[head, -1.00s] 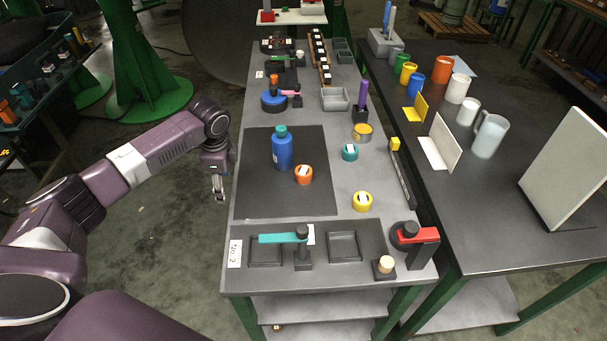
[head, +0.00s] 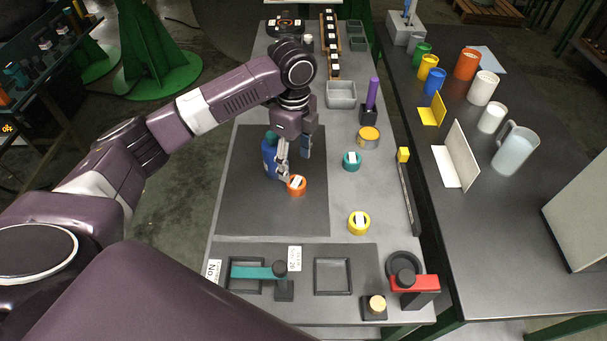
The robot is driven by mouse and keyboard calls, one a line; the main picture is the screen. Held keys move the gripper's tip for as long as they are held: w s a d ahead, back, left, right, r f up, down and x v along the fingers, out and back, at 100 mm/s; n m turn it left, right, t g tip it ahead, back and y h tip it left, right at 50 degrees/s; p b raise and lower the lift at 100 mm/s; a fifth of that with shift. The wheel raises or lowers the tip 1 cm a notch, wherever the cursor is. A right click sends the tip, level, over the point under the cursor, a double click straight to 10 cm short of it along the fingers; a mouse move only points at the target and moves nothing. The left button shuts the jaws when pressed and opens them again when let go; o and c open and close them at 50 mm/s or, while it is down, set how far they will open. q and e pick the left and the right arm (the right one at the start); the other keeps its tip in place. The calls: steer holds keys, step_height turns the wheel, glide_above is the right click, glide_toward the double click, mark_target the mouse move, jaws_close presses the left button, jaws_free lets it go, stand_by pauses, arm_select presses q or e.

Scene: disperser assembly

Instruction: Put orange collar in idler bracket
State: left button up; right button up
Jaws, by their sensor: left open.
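The orange collar (head: 296,187), a short ring with a white label, sits on the dark mat (head: 255,213) at its right side. My left gripper (head: 285,172) is open, pointing down, with its fingers just above and behind the collar; I cannot tell whether they touch it. Which part is the idler bracket is not clear. At the near end stand a black post with a teal arm (head: 258,272) and a black bracket with a red arm (head: 416,284). My right gripper is not in view.
A blue bottle (head: 268,158) stands left of the gripper, partly hidden by it. A teal ring (head: 351,161), a yellow ring (head: 358,223) and a gold-topped tin (head: 368,138) lie to the right. The mat's front is clear.

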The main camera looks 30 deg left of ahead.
mark_target(297, 182)
arm_select(q)
steer(key=shift+s+f, duration=0.1)
steer(key=shift+f, duration=0.45)
steer(key=shift+s+d+f+p, duration=0.1)
steer(key=shift+s+f+p, duration=0.25)
steer(key=shift+f, duration=0.35)
steer(key=f, duration=0.2)
steer(key=w+f+p, duration=0.1)
steer(key=shift+f, duration=0.9)
steer(key=shift+s+r, duration=0.1)
steer(key=c, duration=1.5)
jaws_close()
steer(key=shift+r, duration=0.1)
